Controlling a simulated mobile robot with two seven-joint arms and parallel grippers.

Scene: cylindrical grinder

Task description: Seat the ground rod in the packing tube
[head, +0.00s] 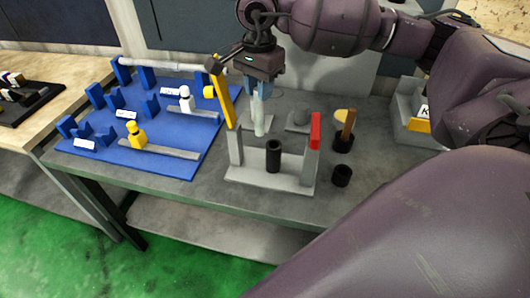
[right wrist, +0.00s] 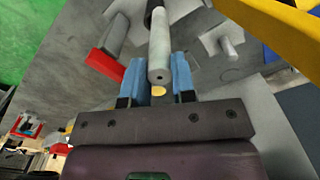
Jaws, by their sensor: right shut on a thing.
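My right gripper (head: 262,88) is shut on a pale grey rod (head: 259,115), which hangs upright below its blue fingers. In the right wrist view the rod (right wrist: 158,45) lies between the fingers (right wrist: 157,80), and its near end shows a small centre hole. A tall black open tube (head: 273,157), which looks like the packing tube, stands upright in a grey frame (head: 285,182). The rod is apart from this tube, behind and slightly left of it in the head view. Whether its lower end touches anything is unclear. My left gripper is not in view.
The frame has a yellow bar (head: 222,95) at left and a red-topped post (head: 315,130) at right. A short black cup (head: 342,176) and a black holder (head: 343,144) stand right. A blue board (head: 195,160) with stands fills the left. The front table strip is clear.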

